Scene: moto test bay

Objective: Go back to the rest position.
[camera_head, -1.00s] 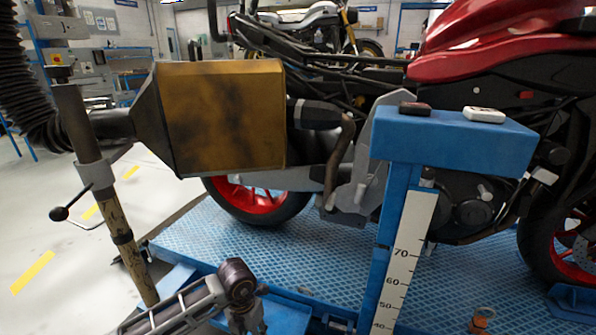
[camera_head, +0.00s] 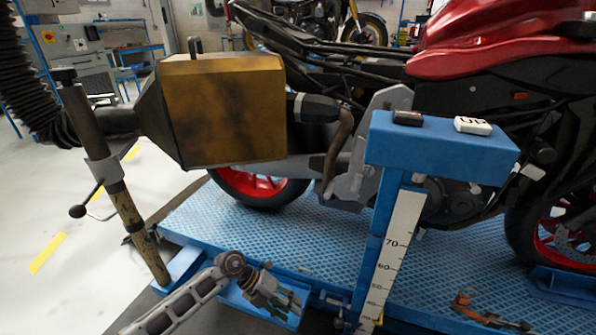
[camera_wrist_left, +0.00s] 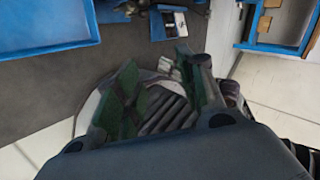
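My left arm comes in at the bottom of the head view, and its gripper (camera_head: 284,302) hangs low in front of the blue lift platform's near edge. In the left wrist view the two green-padded fingers of this gripper (camera_wrist_left: 160,85) stand apart with nothing held between them. Dark grey floor and a ribbed dark part, perhaps mine, show behind them. My right gripper is in neither view.
The blue lift platform (camera_head: 335,232) carries a red motorcycle (camera_head: 490,50). A blue post (camera_head: 440,145) with a height scale holds a dark block (camera_head: 408,118) and a white box (camera_head: 473,126). A brown-stained box (camera_head: 225,110) and a stand (camera_head: 125,210) are at left. Pale floor is clear at far left.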

